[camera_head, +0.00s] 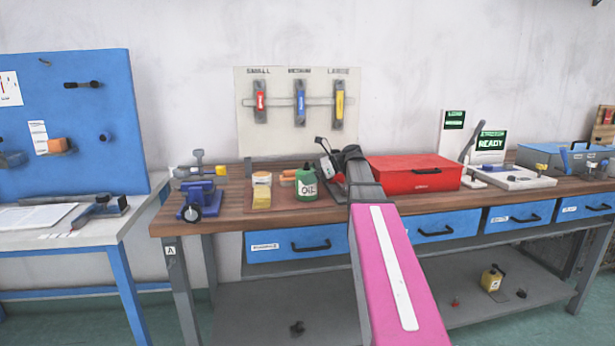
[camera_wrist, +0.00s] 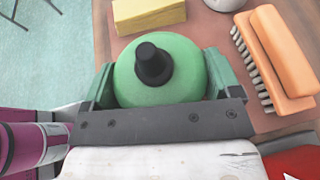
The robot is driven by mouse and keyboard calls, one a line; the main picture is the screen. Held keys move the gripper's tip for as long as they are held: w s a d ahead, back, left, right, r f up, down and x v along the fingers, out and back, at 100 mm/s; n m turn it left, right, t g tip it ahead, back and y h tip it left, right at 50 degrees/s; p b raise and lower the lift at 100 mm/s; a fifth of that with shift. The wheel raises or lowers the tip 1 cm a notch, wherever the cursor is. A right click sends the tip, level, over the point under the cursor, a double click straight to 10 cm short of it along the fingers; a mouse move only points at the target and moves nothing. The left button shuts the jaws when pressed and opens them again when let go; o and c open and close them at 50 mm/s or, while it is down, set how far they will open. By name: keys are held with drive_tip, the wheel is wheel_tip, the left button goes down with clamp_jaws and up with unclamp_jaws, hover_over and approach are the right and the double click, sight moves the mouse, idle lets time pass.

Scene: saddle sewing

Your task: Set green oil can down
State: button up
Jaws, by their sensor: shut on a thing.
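The green oil can (camera_head: 306,184) has a pale label reading "OIL" and stands upright at the brown mat (camera_head: 258,222) on the workbench. I cannot tell whether its base touches the mat. In the wrist view the can (camera_wrist: 185,82) shows from above, with a black cap in the middle. My gripper (camera_wrist: 163,85) is shut on the can, one finger on each side. In the head view my gripper (camera_head: 322,178) is just right of the can, its fingertips partly hidden.
A yellow block (camera_head: 261,198) and a brush (camera_wrist: 274,58) lie close to the can. A blue vise (camera_head: 200,200) stands at the left. A red toolbox (camera_head: 415,172) sits right of my arm. Bare bench (camera_head: 230,195) shows between vise and mat.

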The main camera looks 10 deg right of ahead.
drive_tip(key=shift+f, duration=0.1)
drive_tip(key=o, duration=1)
drive_tip(key=shift+d+r, duration=0.25)
drive_tip(key=v, duration=1.1)
drive_tip(key=shift+d+r, duration=0.15)
drive_tip(key=shift+d, duration=0.05)
